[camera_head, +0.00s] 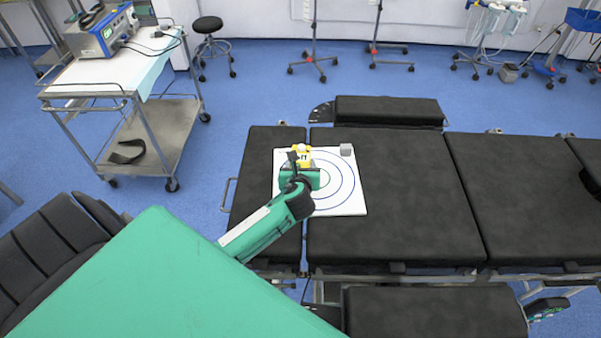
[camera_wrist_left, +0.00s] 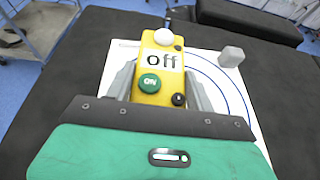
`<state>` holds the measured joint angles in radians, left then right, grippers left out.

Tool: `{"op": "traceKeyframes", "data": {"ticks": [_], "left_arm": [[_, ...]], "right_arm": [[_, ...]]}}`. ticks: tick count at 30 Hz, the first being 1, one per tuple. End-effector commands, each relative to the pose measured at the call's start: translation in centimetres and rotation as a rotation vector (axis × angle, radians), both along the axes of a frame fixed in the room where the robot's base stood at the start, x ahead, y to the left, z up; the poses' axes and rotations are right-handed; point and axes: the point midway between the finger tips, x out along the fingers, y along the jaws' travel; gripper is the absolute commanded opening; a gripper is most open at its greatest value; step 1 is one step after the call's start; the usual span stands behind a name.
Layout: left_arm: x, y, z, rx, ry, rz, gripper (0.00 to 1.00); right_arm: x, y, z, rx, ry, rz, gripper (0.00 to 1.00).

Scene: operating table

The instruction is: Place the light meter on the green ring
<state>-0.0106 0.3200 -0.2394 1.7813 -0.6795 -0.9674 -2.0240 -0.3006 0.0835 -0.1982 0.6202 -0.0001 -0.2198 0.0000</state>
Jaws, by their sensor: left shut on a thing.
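The light meter (camera_wrist_left: 159,65) is a yellow box with a white dome, an "off" display, a green ON button and a small black knob. My left gripper (camera_wrist_left: 158,85) is shut on it, one finger on each side. In the head view the light meter (camera_head: 301,155) shows just beyond my left gripper (camera_head: 300,165), over the white board. The board (camera_head: 345,205) carries printed rings; a blue ring (camera_head: 354,190) shows clearly. I cannot make out the green ring, as my gripper and arm cover the board's middle. I cannot tell whether the meter touches the board. My right gripper is not in view.
A small grey cube (camera_head: 346,150) sits at the board's far right corner; the wrist view shows it too (camera_wrist_left: 231,56). The black operating table (camera_head: 410,200) is bare to the right. A steel cart (camera_head: 90,80) with a device stands at the left.

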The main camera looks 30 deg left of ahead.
Motion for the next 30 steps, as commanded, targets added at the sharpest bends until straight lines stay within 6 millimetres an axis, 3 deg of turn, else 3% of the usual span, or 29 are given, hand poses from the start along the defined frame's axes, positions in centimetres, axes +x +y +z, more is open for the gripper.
{"op": "traceKeyframes", "data": {"ticks": [6,16,17,20,30], "left_arm": [[0.0,0.0,-3.0,0.0,0.001,0.001,0.22],[0.0,0.0,-3.3,0.001,-0.001,0.0,0.22],[0.0,0.0,-3.3,0.001,0.0,0.0,0.56],[0.0,0.0,-3.3,0.0,0.0,0.0,0.76],[0.0,0.0,-3.0,-0.001,0.0,0.0,0.76]], "right_arm": [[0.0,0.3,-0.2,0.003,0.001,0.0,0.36],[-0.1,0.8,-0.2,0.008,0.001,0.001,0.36],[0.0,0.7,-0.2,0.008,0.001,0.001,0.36],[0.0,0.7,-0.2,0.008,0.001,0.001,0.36],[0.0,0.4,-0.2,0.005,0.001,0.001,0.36]]}}
